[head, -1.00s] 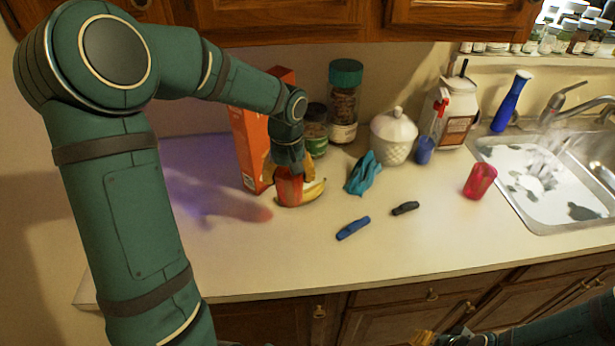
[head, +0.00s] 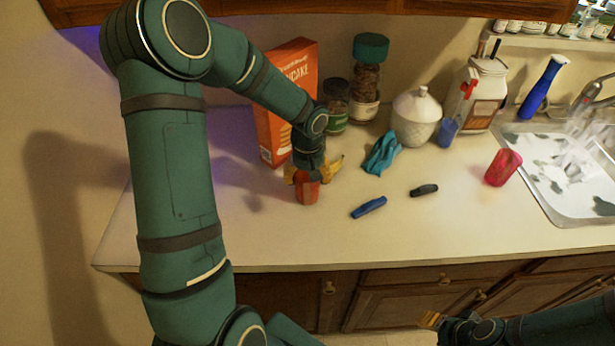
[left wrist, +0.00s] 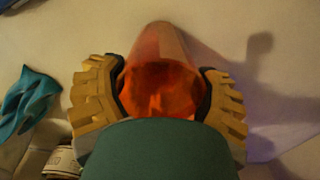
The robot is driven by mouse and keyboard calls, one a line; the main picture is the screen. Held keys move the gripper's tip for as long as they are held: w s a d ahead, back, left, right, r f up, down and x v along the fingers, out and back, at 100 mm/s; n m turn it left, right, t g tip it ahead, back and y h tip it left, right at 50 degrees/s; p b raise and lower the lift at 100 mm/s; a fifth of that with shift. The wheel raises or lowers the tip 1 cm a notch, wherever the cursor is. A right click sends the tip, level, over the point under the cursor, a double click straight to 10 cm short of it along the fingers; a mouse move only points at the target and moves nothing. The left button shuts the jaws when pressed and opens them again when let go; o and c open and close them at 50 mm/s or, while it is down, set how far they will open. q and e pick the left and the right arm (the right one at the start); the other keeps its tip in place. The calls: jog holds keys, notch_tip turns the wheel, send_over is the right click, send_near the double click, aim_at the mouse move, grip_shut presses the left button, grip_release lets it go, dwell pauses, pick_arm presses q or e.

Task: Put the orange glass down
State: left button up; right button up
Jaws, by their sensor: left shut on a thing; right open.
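The orange glass (head: 307,192) is in the grasp of my left gripper (head: 312,177), near the front of the orange box. In the left wrist view the glass (left wrist: 160,88) sits between the two yellow ridged fingers (left wrist: 162,95), which press on its sides. It looks roughly upright in the head view. I cannot tell whether its base touches the counter (head: 290,235). The banana seen earlier is mostly hidden behind my gripper. My right gripper (head: 430,320) is open and empty at the bottom of the head view, in front of the cabinets.
An orange pancake box (head: 283,110) stands behind my left gripper. To its right are jars (head: 366,85), a teal cloth (head: 382,155), a white lidded pot (head: 415,118) and a blue cup (head: 446,131). A blue item (head: 368,207) lies nearer. The front left counter is clear.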

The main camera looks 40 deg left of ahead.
pick_arm(q)
jog(key=o, duration=0.9)
jog(key=shift+f, duration=0.1)
jog(key=o, duration=0.4)
